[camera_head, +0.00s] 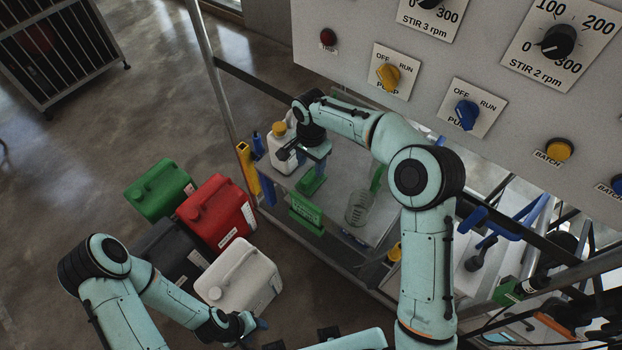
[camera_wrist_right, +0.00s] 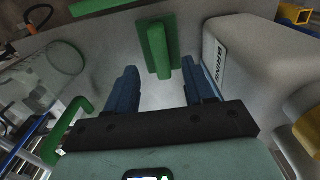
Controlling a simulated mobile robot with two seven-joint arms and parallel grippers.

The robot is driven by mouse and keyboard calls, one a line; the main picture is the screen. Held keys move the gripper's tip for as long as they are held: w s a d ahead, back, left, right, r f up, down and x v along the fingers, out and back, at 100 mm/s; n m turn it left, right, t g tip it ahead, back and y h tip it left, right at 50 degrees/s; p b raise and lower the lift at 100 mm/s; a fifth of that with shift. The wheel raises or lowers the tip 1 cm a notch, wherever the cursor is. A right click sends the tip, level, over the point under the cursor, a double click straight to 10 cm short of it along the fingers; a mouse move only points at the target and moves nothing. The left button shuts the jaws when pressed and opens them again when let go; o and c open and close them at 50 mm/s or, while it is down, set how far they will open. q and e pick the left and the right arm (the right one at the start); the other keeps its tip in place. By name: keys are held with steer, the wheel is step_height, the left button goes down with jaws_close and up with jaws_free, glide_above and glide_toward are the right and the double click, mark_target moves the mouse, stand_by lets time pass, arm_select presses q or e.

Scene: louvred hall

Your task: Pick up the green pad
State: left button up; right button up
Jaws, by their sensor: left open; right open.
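The green pad (camera_wrist_right: 160,45) lies on the light shelf in the right wrist view, a flat plate with an upright green grip on it. It also shows in the head view (camera_head: 310,182), below my right gripper (camera_head: 308,163). In the right wrist view my right gripper (camera_wrist_right: 162,88) is open, its blue fingers on either side of the grip's near end. I cannot tell whether they touch it; nothing is clamped. My left gripper (camera_head: 254,326) is low in the head view near the white jerrycan, open, with its fingers partly hidden.
A white BRINE container (camera_wrist_right: 228,60) stands close right of the pad in the wrist view. A clear glass vessel (camera_head: 360,207) and a green box (camera_head: 306,212) are near it. A control panel (camera_head: 340,60) overhangs the shelf. Jerrycans, including a white one (camera_head: 240,277), stand on the floor.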

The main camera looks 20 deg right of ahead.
mark_target(311, 174)
steer(key=shift+w+f, duration=0.1)
steer(key=shift+f, duration=2.95)
jaws_close()
